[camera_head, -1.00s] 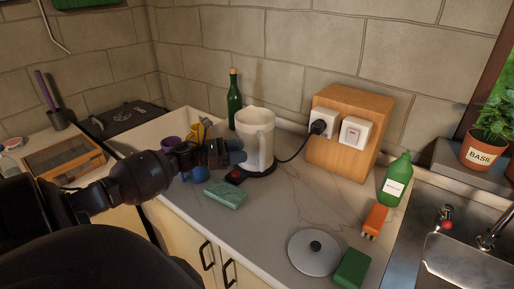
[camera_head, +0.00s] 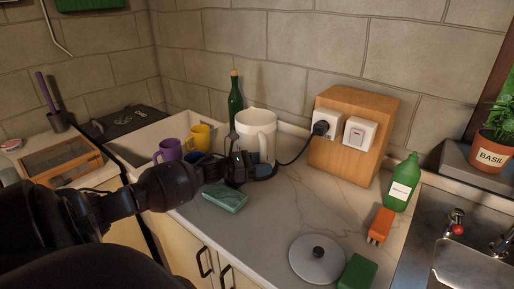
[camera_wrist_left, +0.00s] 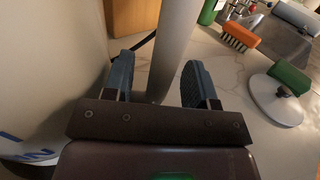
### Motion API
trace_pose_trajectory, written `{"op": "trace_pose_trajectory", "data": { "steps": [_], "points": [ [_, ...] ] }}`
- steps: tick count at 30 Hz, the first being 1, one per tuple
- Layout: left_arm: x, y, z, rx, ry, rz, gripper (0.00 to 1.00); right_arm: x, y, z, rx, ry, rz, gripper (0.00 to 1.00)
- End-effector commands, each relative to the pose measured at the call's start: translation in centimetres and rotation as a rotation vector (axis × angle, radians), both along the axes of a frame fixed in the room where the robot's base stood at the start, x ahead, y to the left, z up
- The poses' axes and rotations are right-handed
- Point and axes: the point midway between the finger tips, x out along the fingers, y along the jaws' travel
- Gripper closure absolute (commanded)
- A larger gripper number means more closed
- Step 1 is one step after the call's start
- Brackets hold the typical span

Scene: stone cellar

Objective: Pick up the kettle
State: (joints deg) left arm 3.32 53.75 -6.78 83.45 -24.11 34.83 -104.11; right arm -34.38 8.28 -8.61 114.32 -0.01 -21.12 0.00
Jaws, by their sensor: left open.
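The white kettle (camera_head: 257,122) stands upright on the counter beside the green bottle, its handle facing my side. Its dark base is mostly hidden behind my gripper. My left gripper (camera_head: 250,168) is low at the front of the kettle, open. In the left wrist view my left gripper (camera_wrist_left: 158,82) has its two fingers apart, with the pale upright handle (camera_wrist_left: 175,40) between them. The kettle body (camera_wrist_left: 45,60) fills the left of that view. A gap shows between the handle and the right finger; contact on the left is unclear. My right gripper is not in view.
A purple mug (camera_head: 169,150) and a yellow mug (camera_head: 200,138) stand left of the kettle. A green sponge (camera_head: 225,198) lies in front. The black plug's cord runs to a wooden socket block (camera_head: 352,135). A lid (camera_head: 317,259) and orange brush (camera_head: 380,226) lie right.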

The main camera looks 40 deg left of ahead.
Motion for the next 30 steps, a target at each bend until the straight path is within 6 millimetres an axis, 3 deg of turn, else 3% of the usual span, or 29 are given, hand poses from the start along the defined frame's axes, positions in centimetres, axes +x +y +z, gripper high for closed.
{"op": "trace_pose_trajectory", "data": {
  "steps": [8,18,30],
  "points": [
    [0.3,-0.1,0.0,0.000,0.000,0.001,0.48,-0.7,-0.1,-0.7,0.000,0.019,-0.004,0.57],
    [0.2,-0.1,0.0,0.000,0.000,0.001,0.99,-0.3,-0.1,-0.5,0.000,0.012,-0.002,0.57],
    [0.2,-0.1,0.0,0.000,0.000,0.001,1.00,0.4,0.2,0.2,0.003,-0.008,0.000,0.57]
  ]
}}
